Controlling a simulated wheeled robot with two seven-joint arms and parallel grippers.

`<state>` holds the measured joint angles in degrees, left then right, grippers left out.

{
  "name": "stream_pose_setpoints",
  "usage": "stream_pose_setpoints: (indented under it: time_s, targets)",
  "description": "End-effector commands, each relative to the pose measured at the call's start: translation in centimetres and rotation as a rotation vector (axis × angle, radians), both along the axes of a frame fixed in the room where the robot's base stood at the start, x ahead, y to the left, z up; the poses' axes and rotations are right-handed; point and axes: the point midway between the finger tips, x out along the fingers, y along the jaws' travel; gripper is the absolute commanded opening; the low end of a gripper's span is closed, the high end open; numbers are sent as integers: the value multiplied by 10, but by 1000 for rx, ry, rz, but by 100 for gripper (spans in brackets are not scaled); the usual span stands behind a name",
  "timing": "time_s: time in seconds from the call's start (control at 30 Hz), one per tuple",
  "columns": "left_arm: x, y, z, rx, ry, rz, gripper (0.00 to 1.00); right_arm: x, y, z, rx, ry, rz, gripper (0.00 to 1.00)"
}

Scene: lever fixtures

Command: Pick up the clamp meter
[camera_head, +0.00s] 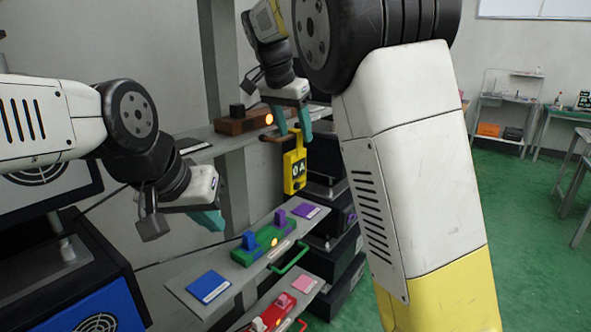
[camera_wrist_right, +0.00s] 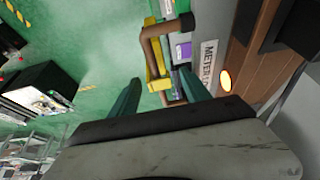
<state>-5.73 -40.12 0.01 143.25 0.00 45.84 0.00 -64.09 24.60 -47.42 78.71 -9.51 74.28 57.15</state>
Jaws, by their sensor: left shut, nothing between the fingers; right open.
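My left gripper (camera_head: 212,219) is shut and empty, lower left of the meter.
The wooden fixture (camera_head: 242,123) has a lit orange lamp. Below, a shelf holds a green fixture (camera_head: 263,243) with a green handle, a blue plate (camera_head: 208,286) and a purple plate (camera_head: 306,210). A red fixture (camera_head: 271,314) sits lower. Dark boxes (camera_head: 335,255) stand behind.

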Motion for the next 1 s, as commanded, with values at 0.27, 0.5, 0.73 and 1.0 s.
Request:
stream_pose_setpoints:
  time_s: [0.27,0.5,0.73,1.0]
  targets:
    - [0,0,0,0,0,0,0,3,-2,-8,0,-1,-1,55]
    - [0,0,0,0,0,0,0,3,-2,-8,0,-2,-1,20]
    - [0,0,0,0,0,0,0,3,-2,-8,1,-1,-1,0]
    - [0,0,0,0,0,0,0,3,-2,-7,0,-2,-1,0]
